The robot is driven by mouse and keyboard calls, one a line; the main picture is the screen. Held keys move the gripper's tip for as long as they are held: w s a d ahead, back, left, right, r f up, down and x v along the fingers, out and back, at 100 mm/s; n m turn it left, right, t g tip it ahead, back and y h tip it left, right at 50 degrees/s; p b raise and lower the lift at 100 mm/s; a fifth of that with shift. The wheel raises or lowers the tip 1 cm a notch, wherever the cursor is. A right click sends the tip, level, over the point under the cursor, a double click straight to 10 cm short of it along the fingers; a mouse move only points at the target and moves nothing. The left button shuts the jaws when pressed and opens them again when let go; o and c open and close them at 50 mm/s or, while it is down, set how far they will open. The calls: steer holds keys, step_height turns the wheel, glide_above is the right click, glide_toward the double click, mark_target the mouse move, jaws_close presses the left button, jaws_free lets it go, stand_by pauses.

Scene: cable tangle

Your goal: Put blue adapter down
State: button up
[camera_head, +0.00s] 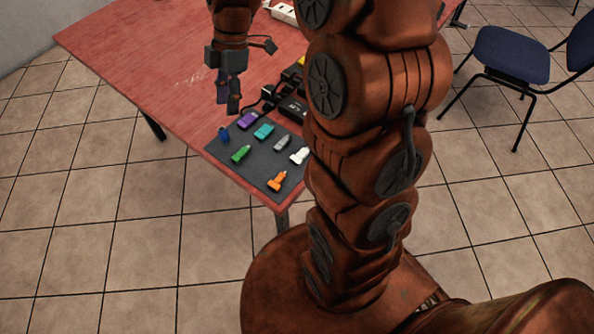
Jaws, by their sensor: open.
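The blue adapter (223,134) lies at the left edge of the dark mat (245,177) on the red table. My gripper (229,106) points down above the blue adapter, with its fingertips apart from it. The gripper is open, and I see nothing held between its fingers.
On the mat are purple (247,118), teal (264,131), green (241,153), grey (282,143), white (300,156) and orange (277,181) adapters. A black power strip (291,107) lies behind, partly hidden by my arm. The table's (150,75) left part is clear.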

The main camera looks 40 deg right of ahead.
steer(key=s+r+m+h, duration=0.1)
steer(key=s+m+h, duration=0.2)
steer(key=s+m, duration=1.5)
steer(key=shift+s+d+r+h, duration=0.2)
steer(key=shift+s+r+h, duration=0.15)
steer(key=shift+s, duration=4.15)
